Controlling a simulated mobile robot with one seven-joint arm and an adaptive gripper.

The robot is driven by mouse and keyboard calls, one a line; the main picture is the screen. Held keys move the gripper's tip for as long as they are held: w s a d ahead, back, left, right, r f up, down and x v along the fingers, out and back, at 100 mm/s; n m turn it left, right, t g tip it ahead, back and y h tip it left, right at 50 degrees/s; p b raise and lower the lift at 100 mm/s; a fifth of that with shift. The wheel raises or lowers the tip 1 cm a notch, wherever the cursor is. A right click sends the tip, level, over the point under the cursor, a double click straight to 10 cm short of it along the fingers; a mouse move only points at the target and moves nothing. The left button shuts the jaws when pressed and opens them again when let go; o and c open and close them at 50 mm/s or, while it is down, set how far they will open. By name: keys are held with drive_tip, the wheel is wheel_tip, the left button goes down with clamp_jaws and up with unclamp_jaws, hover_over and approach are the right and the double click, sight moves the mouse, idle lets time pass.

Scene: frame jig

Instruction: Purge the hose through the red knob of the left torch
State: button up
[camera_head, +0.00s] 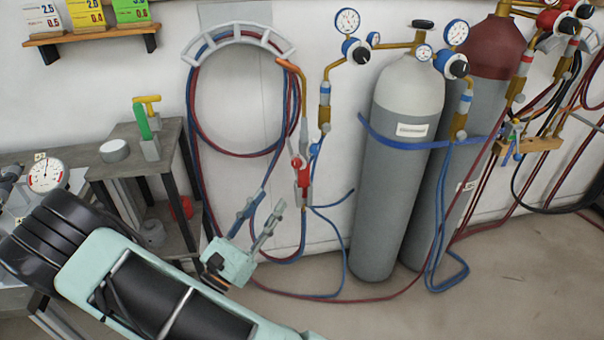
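The left torch (303,125) hangs upright against the wall, below the hose hanger, with a copper-coloured upper end. Its red knob (297,162) sits on the left side of the torch, above a red section. Red and blue hoses (303,228) run down from its lower end. My gripper (271,200) is to the left of and below the red knob, apart from it. Its two fingers are spread and nothing shows between them. A second torch (515,138) hangs at the right on a wooden holder.
Two gas cylinders, one grey (392,190) and one with a dark red top (490,50), stand to the right with gauges. The hose hanger (240,32) holds coiled hoses. A grey shelf stand (130,160) is at the left. Hoses trail over the floor (500,290).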

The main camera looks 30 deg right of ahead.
sight(295, 165)
drive_tip(key=x, duration=1)
drive_tip(key=shift+w+d+r+b, duration=0.1)
drive_tip(key=shift+d+b, duration=0.1)
drive_tip(key=shift+b, duration=0.1)
clamp_jaws()
